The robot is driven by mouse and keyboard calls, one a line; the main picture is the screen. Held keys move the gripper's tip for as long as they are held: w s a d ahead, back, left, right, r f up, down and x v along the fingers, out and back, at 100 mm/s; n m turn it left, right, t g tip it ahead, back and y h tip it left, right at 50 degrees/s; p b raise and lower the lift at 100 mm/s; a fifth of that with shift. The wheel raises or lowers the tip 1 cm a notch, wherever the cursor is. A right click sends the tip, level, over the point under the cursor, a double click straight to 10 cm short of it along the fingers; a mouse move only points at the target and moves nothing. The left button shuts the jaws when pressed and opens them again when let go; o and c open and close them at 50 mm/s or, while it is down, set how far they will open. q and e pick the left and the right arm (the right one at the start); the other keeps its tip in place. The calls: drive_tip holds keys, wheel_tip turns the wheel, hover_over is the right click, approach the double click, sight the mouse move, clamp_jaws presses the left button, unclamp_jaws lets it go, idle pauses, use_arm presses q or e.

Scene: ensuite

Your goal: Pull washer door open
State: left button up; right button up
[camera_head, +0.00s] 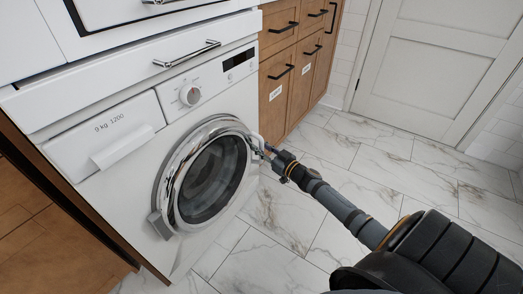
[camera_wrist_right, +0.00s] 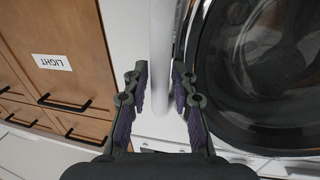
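The white washer (camera_head: 120,130) stands under a counter at the left of the head view. Its round door (camera_head: 165,190) has a chrome ring and dark glass and looks closed. A hinge block shows at its lower left. A pale upright handle (camera_wrist_right: 162,50) is at the door's edge, on the side near the wooden cabinets. My right gripper (camera_head: 262,151) is at this handle. In the right wrist view my right gripper (camera_wrist_right: 161,88) is open, with one finger on each side of the handle; firm contact is not visible. My left gripper is not in view.
Wooden cabinets (camera_head: 290,75) with black handles stand right of the washer; one front has a "LIGHT" label (camera_wrist_right: 52,62). A drawer with a metal bar handle (camera_head: 187,54) is above the washer. Marble-tiled floor (camera_head: 300,215) in front is clear. A white room door (camera_head: 430,60) is at the back.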

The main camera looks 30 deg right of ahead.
clamp_jaws()
idle(0.7)
